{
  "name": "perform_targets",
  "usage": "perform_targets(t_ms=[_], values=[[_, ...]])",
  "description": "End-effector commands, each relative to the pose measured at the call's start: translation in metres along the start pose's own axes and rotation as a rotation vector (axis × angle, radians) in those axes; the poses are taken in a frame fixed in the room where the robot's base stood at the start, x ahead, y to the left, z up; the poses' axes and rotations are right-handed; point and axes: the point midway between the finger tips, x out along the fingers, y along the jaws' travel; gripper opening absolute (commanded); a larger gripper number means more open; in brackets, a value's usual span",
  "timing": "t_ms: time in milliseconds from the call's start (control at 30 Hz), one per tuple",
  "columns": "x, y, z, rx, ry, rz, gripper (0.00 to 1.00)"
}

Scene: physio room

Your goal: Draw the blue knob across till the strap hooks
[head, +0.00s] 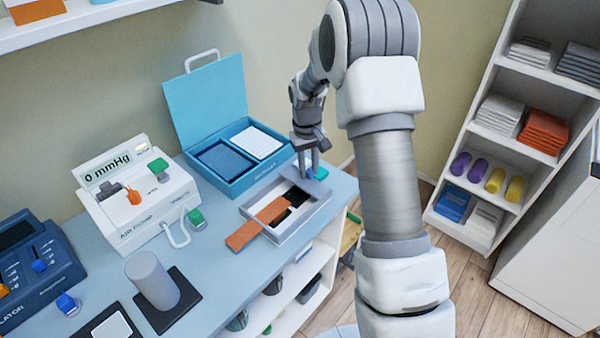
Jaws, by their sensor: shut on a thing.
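My gripper (308,172) points down at the far right corner of a shallow grey tray (272,236) on the bench. A small teal-blue piece (320,174), which looks like the blue knob, shows at its fingertips. The jaws are shut on it, though the fingers partly hide the contact. A brown-orange strip (257,224), perhaps the strap, lies slanted across the tray and sticks out over its near left edge. Dark pieces lie beside it in the tray. I cannot make out a hook or how the knob joins the strap.
An open teal case (238,190) stands behind the tray, its lid raised. A white air pump (135,195) with a green knob stands left. A grey cylinder (152,280) stands on a dark base at front left. The bench's right edge is close to the tray. Shelves (512,110) stand right.

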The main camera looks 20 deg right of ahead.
Motion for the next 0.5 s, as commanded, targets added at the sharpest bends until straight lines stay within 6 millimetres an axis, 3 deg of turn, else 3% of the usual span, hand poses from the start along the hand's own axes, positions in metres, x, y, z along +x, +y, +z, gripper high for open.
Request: perform_targets(t_ms=[333, 367, 500], values=[[-0.0016, 0.0068, -0.0033, 0.002, 0.009, 0.008, 0.0], [-0.0016, 0.007, -0.0033, 0.002, 0.009, 0.008, 0.3], [-0.0014, 0.0062, -0.0032, 0.002, 0.009, 0.007, 0.55]])
